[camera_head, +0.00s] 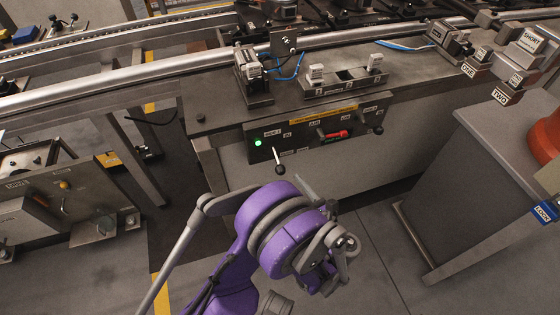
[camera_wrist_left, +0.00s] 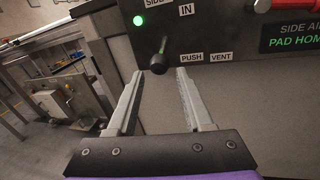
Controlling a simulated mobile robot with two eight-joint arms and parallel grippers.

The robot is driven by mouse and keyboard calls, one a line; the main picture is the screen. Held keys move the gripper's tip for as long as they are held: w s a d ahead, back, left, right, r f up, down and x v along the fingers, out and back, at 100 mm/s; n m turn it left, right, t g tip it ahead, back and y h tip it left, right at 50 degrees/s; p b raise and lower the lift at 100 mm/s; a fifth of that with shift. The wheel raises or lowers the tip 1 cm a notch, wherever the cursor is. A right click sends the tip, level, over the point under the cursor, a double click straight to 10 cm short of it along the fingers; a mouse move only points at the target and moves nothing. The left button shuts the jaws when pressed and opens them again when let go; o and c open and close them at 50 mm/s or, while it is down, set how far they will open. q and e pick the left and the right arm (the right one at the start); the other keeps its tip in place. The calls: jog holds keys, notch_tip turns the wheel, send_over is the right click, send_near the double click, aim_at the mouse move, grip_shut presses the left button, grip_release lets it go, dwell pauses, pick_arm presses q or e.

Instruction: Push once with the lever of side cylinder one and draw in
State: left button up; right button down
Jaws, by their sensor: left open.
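The lever of side cylinder one (camera_head: 278,158) is a short metal rod with a black ball knob on the dark control panel (camera_head: 300,139), below a green light (camera_head: 258,142). In the left wrist view the lever's knob (camera_wrist_left: 158,64) hangs down beside the labels IN and PUSH. My left gripper (camera_head: 312,188) is in front of the panel, lower right of the knob in the head view; its purple wrist hides much of it. In the wrist view the left gripper (camera_wrist_left: 159,74) is open and empty, with the knob showing between its fingertips; contact cannot be told. My right gripper is not in view.
A red-handled lever (camera_head: 335,134) and another black-knobbed lever (camera_head: 376,129) sit further right on the panel. Fixtures with a blue hose (camera_head: 290,72) stand on the bench above. A grey cabinet (camera_head: 475,190) stands at the right. Open floor lies between it and my arm.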

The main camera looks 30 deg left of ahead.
aim_at(278, 167)
pick_arm(q)
jog(key=x, duration=0.9)
jog(key=shift+w+a+b, duration=0.15)
jog(key=shift+a+b, duration=0.2)
jog(key=shift+a, duration=0.05)
grip_shut()
dwell(0.9)
